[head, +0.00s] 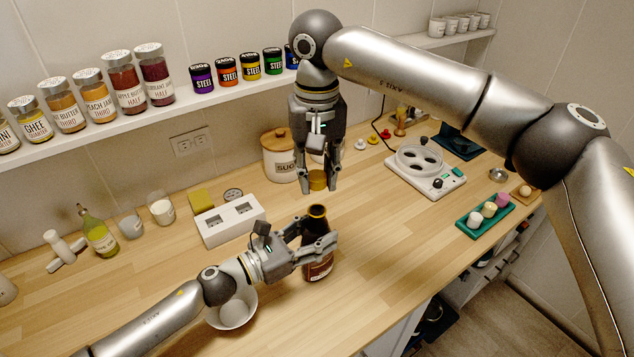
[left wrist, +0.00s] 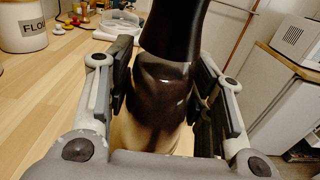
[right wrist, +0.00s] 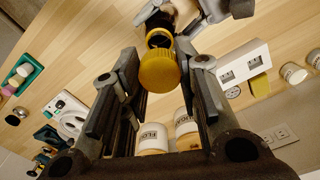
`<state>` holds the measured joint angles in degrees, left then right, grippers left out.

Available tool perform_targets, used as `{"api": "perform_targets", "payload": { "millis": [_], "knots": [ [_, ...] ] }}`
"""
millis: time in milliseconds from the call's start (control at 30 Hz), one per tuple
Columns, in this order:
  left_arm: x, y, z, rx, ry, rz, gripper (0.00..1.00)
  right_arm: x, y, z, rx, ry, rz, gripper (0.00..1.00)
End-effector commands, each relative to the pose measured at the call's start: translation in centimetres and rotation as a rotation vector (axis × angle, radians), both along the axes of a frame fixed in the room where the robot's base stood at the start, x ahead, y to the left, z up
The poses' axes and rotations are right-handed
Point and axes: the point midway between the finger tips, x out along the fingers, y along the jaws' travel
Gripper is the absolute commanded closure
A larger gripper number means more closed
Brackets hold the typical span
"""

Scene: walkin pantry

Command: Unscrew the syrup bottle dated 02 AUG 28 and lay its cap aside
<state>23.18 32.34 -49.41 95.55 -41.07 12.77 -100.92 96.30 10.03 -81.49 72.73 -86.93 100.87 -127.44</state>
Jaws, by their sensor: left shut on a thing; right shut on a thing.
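The dark brown syrup bottle (head: 317,217) stands upright on the wooden counter, with part of its label visible; no date is legible. My left gripper (head: 318,242) is shut around its body; its dark neck and shoulder fill the middle of the left wrist view (left wrist: 165,80). My right gripper (head: 319,184) points down above the bottle and is shut on the yellow cap (head: 317,179). The cap is off, with a small gap above the bare bottle mouth. In the right wrist view the cap (right wrist: 158,72) sits between the fingertips, with the open mouth (right wrist: 160,38) beyond it.
A white bowl (head: 232,312) stands under my left arm. A white block with two slots (head: 230,222) lies left of the bottle. A canister (head: 278,155) stands behind. A white device (head: 425,172) and a teal tray (head: 485,217) are at right. Counter right of the bottle is clear.

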Motion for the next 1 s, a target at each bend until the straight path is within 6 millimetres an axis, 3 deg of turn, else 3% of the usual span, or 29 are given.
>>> {"api": "perform_targets", "payload": {
  "millis": [200,233,400,767,1000],
  "knots": [
    [0.0,0.0,-0.1,0.001,0.002,0.000,1.00,0.0,0.0,0.2,-0.001,0.002,0.000,0.99],
    [0.0,0.0,-0.1,0.001,0.002,0.000,0.49,0.0,0.0,0.2,-0.001,0.002,0.000,0.99],
    [0.0,0.0,-0.1,0.001,0.002,0.000,0.28,0.0,0.0,0.2,-0.001,0.002,0.000,0.99],
    [-0.1,0.2,-0.1,0.001,0.001,0.000,0.27,0.0,-0.1,0.2,-0.001,0.002,0.000,0.99],
    [-1.8,2.7,-0.2,0.001,0.004,0.001,0.27,0.0,-0.1,0.2,-0.001,0.002,0.000,0.99]
  ]
}}
